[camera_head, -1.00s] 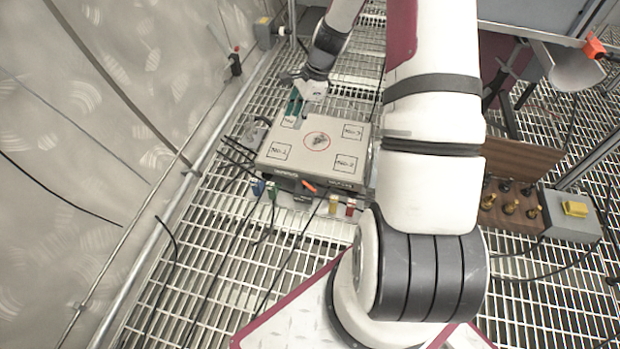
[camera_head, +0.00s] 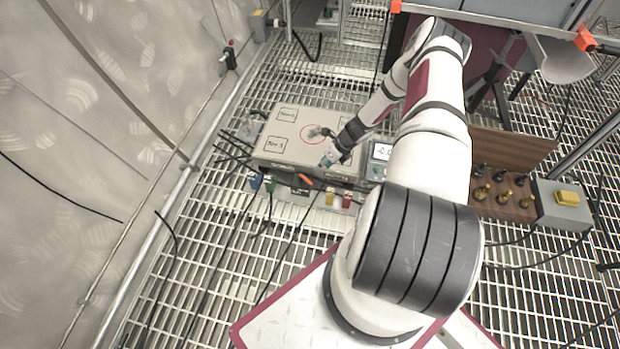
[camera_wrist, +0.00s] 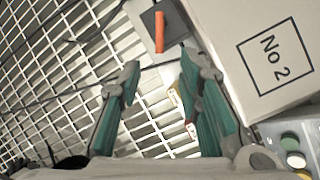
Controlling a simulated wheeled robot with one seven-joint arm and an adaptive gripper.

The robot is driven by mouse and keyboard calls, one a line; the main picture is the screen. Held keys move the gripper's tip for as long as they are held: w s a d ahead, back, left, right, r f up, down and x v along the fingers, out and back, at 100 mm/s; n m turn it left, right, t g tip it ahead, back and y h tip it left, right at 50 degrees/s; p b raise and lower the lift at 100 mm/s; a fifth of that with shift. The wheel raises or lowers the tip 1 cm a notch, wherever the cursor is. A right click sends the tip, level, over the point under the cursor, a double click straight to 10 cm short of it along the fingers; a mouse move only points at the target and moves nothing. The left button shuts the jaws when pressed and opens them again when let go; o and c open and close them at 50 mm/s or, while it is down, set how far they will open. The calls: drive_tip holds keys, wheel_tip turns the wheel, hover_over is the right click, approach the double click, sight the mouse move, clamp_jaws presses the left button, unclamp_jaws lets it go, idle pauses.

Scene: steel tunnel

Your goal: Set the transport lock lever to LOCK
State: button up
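The small orange lever (camera_head: 305,179) sits at the front side of the grey box (camera_head: 262,154). I take it to be the transport lock lever; no LOCK marking can be read. In the wrist view the orange lever (camera_wrist: 159,32) stands on a dark grey plate (camera_wrist: 148,22), beyond the fingertips. My gripper (camera_head: 328,158) is over the front right part of the box. In the wrist view my gripper (camera_wrist: 158,80) is open with green-padded fingers, nothing between them touching the lever. The box corner with the "No 2" label (camera_wrist: 273,58) is right of the fingers.
Yellow and red tags (camera_head: 337,200) and blue and green ones (camera_head: 262,184) hang along the box's front. Black cables cross the grating. A grey box with a yellow button (camera_head: 567,198) stands far right.

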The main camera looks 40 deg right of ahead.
drive_tip(key=b+x, duration=0.5)
drive_tip(key=x, duration=0.7)
drive_tip(key=shift+f, duration=0.1)
clamp_jaws()
